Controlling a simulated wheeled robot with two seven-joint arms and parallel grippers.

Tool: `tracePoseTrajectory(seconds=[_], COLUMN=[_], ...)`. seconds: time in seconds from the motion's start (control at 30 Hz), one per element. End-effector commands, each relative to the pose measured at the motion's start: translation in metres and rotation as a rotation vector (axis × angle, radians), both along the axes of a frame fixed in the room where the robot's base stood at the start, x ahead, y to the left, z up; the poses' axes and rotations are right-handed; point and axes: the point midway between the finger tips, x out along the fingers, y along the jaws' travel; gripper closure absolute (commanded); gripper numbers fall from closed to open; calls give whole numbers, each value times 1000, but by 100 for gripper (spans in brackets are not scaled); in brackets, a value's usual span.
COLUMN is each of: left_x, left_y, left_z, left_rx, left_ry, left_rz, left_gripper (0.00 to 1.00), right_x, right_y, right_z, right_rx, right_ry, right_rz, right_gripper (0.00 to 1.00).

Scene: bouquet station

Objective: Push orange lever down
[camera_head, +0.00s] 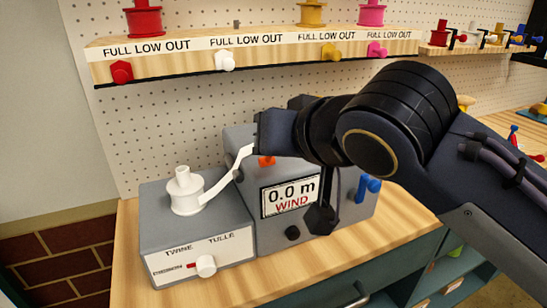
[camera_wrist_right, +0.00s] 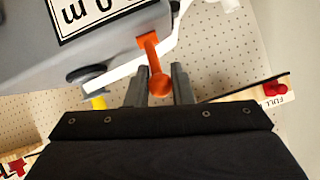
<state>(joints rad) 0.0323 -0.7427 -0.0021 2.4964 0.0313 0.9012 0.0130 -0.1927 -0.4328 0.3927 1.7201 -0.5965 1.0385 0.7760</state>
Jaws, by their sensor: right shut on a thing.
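The orange lever (camera_head: 266,161) is on the grey measuring machine (camera_head: 240,145), and most of it is hidden behind my right gripper in the head view. In the right wrist view the orange lever (camera_wrist_right: 153,55) shows whole, with its round knob end between the two dark fingers of my right gripper (camera_wrist_right: 160,80). The right gripper is shut on the lever. The machine's display (camera_head: 290,197) reads 0.0 m and WIND. A white ribbon (camera_head: 228,177) runs from a white spool (camera_head: 184,190) up to the machine beside the lever. My left gripper is not in view.
A grey box with a TWINE/TULLE slider (camera_head: 205,265) stands left of the machine. A blue knob (camera_head: 367,187) is on the machine's right. A wooden shelf (camera_head: 250,60) with colored knobs hangs behind. The bench front (camera_head: 180,288) is clear.

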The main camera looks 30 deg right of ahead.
Motion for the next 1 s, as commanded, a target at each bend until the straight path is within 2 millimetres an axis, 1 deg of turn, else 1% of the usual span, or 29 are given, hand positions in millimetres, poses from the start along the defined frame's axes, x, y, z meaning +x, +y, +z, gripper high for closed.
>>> tracePoseTrajectory(seconds=[0.03, 0.13, 0.57, 0.6, 0.73, 1.0], left_x=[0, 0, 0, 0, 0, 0], left_y=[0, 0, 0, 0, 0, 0], left_z=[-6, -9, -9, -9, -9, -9], left_rx=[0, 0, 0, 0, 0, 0], left_ry=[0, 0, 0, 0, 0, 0], left_rz=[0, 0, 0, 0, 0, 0], left_gripper=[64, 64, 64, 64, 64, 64], right_x=[-1, -1, -2, -2, -2, -2], right_y=[0, 0, 0, 0, 0, 0], right_z=[-2, -1, 0, 0, 0, 0], right_rx=[0, -1, -2, -2, -2, -2], right_ry=[-15, -29, -37, -37, -36, -35], right_rz=[-1, -1, -1, -1, 0, 0], right_gripper=[100, 100, 100, 77, 60, 59])
